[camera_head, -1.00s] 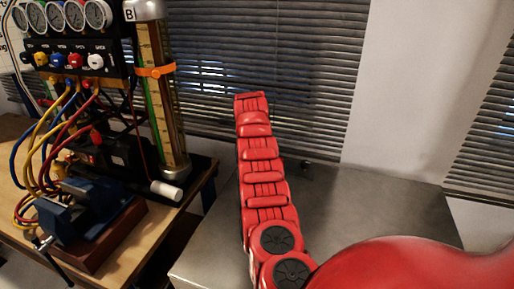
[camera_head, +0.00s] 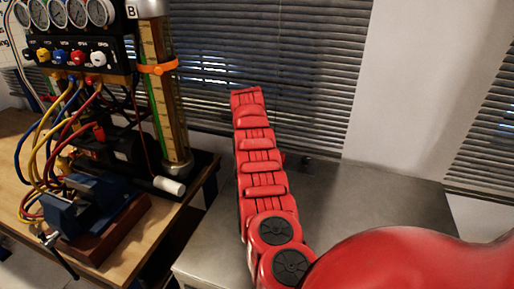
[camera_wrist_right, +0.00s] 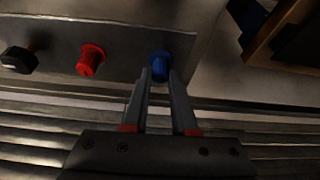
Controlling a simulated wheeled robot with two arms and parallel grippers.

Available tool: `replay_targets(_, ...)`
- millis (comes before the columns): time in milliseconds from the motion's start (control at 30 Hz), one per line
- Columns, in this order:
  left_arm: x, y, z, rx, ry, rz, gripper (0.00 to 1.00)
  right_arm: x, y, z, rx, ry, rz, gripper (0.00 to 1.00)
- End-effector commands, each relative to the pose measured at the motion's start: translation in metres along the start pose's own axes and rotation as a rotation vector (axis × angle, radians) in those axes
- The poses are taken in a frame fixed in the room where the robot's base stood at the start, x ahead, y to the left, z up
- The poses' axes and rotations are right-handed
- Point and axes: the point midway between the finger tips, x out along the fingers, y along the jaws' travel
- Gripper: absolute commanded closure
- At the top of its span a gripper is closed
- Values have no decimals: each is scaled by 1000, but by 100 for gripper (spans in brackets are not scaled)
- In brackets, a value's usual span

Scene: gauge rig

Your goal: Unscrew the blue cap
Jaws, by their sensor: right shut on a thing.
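In the right wrist view a round blue cap (camera_wrist_right: 160,66) stands on a grey metal panel. My right gripper (camera_wrist_right: 160,77) has its two fingertips around this cap, shut on it. The fingers cover part of its near side. In the head view my red arm reaches toward the blinds, and no gripper shows there. A small blue knob (camera_head: 60,56) is on the black gauge panel at the left of that view. I cannot tell whether it is the same blue piece. My left gripper is not in view.
A red cap (camera_wrist_right: 90,60) and a dark knob (camera_wrist_right: 18,60) stand left of the blue cap. In the head view the gauge rig and a blue vise (camera_head: 90,205) occupy the wooden bench (camera_head: 125,255). A grey table (camera_head: 375,205) is mostly clear. Blinds (camera_head: 300,60) hang behind.

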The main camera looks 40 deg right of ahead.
Motion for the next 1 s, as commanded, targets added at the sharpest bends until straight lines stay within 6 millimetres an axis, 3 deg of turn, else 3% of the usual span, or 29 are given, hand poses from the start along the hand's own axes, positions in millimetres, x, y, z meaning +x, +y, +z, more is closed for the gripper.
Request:
replay_targets(600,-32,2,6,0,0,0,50,4,8,0,-302,-2,-118,100)
replay_targets(1000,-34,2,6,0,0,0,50,2,7,0,-403,-6,-159,100)
